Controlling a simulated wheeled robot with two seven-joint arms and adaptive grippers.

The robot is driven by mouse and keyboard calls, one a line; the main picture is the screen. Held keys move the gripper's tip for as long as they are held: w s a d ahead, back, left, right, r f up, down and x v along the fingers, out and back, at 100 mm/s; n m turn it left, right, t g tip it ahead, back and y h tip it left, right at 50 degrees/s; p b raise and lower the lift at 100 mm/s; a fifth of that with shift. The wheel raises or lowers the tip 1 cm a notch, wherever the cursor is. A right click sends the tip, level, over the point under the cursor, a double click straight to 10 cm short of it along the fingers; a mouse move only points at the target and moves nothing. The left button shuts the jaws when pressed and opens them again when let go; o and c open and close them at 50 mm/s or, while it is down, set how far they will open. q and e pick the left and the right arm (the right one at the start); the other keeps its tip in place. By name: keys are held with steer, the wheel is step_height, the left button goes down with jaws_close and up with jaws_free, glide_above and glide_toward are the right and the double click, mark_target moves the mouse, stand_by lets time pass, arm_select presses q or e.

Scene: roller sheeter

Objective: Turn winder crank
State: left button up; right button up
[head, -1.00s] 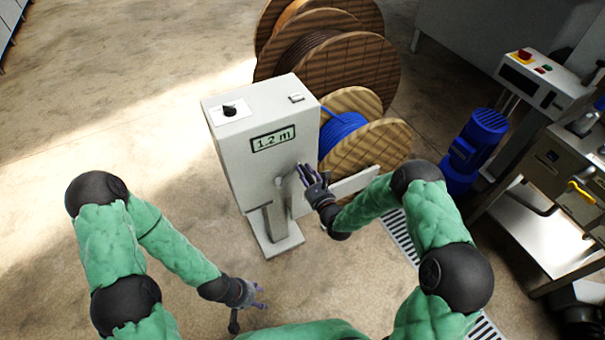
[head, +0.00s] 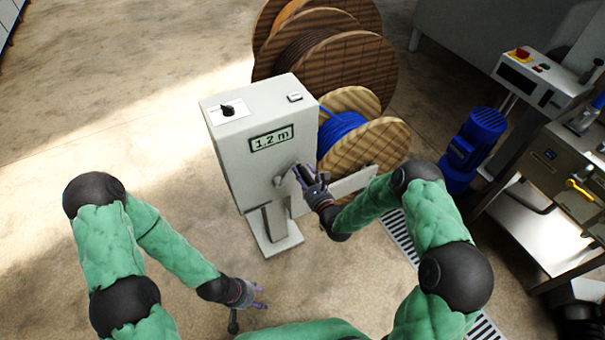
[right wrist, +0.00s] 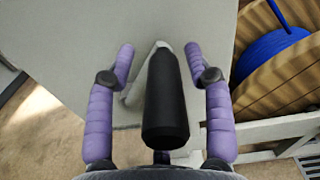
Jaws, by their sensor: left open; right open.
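The grey winder cabinet (head: 245,165) stands on its post in the middle of the head view, and its display reads 1.2 m. The crank hub (head: 279,181) is on its front face. The crank's black handle (right wrist: 166,98) shows in the right wrist view. My right gripper (head: 303,171) is at the crank; in the right wrist view its two purple fingers (right wrist: 160,65) stand open on either side of the handle, with gaps on both sides. My left gripper (head: 262,297) is open and empty, low above the floor.
A wooden spool of blue cable (head: 370,146) sits right of the cabinet, with larger brown reels (head: 340,75) behind. A blue motor (head: 475,145) and a metal bench (head: 550,225) stand at the right. A floor grate (head: 397,232) lies between. The floor at left is clear.

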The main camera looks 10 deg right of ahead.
steer(key=v, duration=1.1)
steer(key=shift+s, duration=0.3)
steer(key=s+a+f+n+g+h+p, duration=0.15)
steer(key=s+f+n+g, duration=0.45)
steer(key=f+n+g, duration=0.6)
steer(key=s+a+f+n+g, duration=0.2)
steer(key=s+a+n+g, duration=0.1)
steer(key=s+n, duration=1.1)
steer(key=shift+s+f+g+p, duration=0.15)
steer(key=shift+s+g+p, duration=0.25)
steer(key=shift+s+g, duration=0.6)
